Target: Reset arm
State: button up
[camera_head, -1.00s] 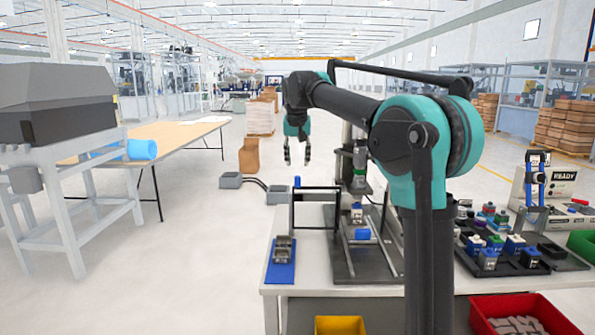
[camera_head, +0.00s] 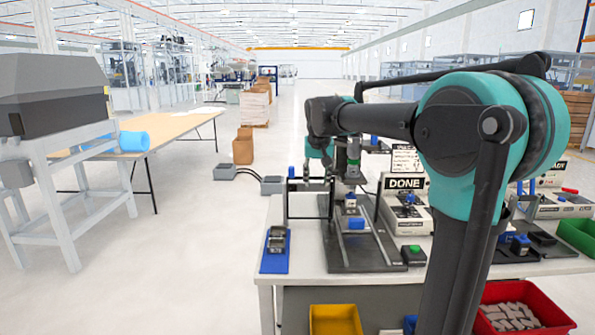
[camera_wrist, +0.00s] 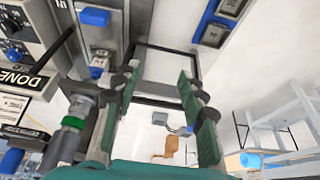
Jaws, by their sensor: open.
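My gripper (camera_head: 320,172) hangs from the arm beyond the workbench fixture in the head view, fingers pointing down. In the wrist view the two green-padded fingers (camera_wrist: 158,88) stand wide apart with nothing between them. The arm reaches out to the left from its large teal joint, and its near link hides part of the bench. The gripper appears close to the black frame (camera_head: 289,205) and the vertical tool column (camera_head: 353,162). I cannot tell the exact gap between them.
The bench (camera_head: 300,268) holds a grey fixture plate (camera_head: 350,255), a blue pad (camera_head: 275,262) with a dark part, and a box marked DONE (camera_head: 405,183). A yellow bin (camera_head: 335,320) and a red bin (camera_head: 545,322) sit below.

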jog(key=s+d+f, duration=0.3)
jog(key=s+f, duration=0.2)
jog(key=s+d+f, duration=0.3)
jog(key=s+f, duration=0.2)
jog(key=f, duration=0.1)
jog(key=s+d+f, duration=0.3)
jog(key=s+f, duration=0.2)
jog(key=shift+s+d+f, duration=0.25)
jog(key=shift+s+d, duration=0.05)
jog(key=s+d+f, duration=0.1)
jog(key=s+f, duration=0.5)
jog(key=s, duration=0.1)
jog(key=s+d+f, duration=0.2)
jog(key=s+f, duration=0.3)
jog(key=s, duration=0.3)
jog(key=shift+d+f, duration=0.25)
jog(key=shift+f, duration=0.15)
